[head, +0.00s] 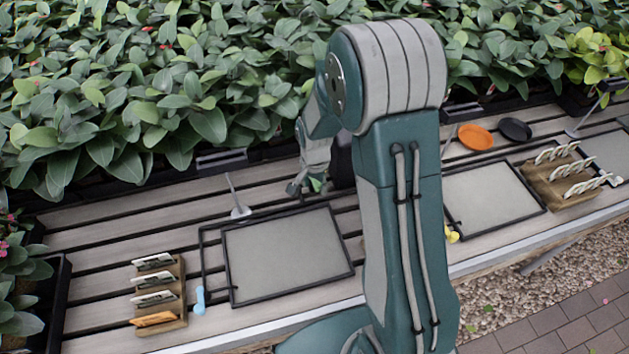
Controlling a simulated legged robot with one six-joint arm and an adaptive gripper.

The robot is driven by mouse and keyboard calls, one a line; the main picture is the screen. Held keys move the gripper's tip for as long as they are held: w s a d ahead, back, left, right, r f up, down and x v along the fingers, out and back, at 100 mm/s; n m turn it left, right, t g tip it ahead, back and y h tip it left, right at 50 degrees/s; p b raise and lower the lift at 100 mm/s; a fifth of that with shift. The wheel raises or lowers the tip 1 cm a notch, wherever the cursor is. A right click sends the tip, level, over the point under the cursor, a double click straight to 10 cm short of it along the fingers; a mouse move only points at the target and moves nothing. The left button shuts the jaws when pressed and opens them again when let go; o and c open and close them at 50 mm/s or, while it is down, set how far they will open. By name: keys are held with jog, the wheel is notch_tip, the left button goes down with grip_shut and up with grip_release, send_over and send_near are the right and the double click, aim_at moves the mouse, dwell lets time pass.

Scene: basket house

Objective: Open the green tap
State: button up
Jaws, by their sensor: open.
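My gripper (308,187) is at the back of the slatted wooden bench, left of my upper arm. Its fingers point down and are open. A small patch of bright green (317,184) shows between and beside the fingers; it looks like part of the green tap. Most of it is hidden by the gripper, so I cannot tell its handle position or whether the fingers touch it.
Framed grey panels (285,258) lie on the bench (90,245). A blue tap (200,301), a yellow tap (451,234), wooden racks (174,295), an orange dish (475,137) and a black dish (515,129) are around. Dense plants (180,80) line the back.

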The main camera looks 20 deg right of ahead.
jog(key=shift+w+a, duration=2.6)
jog(key=shift+s+d, duration=0.2)
notch_tip(320, 180, up, 7)
